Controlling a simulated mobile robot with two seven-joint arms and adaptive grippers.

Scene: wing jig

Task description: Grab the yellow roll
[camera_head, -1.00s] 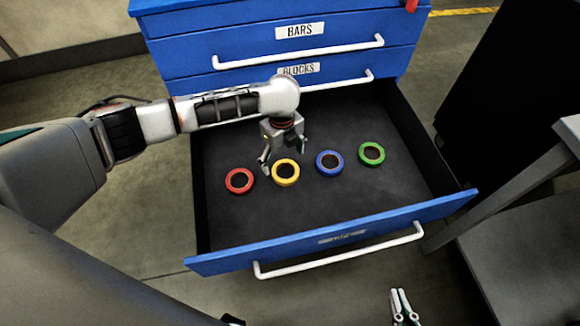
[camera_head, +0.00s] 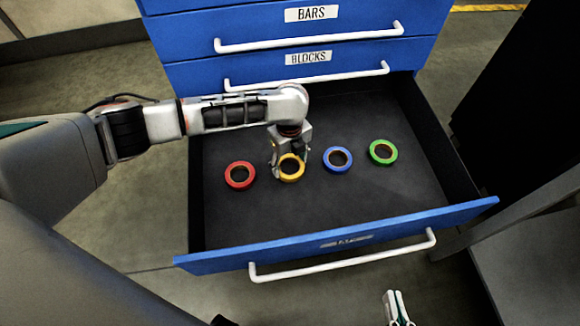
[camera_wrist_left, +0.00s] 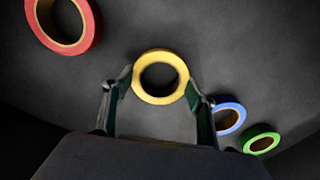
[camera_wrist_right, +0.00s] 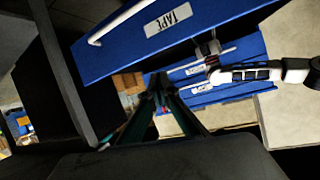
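The yellow roll (camera_head: 291,175) lies flat on the dark floor of the open drawer, between the red roll (camera_head: 240,175) and the blue roll (camera_head: 338,159). My left gripper (camera_head: 289,163) points down over it, partly covering its far side. In the left wrist view the yellow roll (camera_wrist_left: 140,86) sits between the fingertips of my open left gripper (camera_wrist_left: 158,84). I cannot tell whether the fingers touch it. My right gripper (camera_head: 398,308) is shut and empty outside the drawer; its fingertips meet in the right wrist view (camera_wrist_right: 160,80).
A green roll (camera_head: 383,152) lies right of the blue one. The drawer's front panel (camera_head: 220,262) and white handle (camera_head: 345,257) stand nearest me. Closed drawers labelled BARS (camera_head: 312,14) and BLOCKS (camera_head: 308,58) rise behind. The drawer's front floor area is clear.

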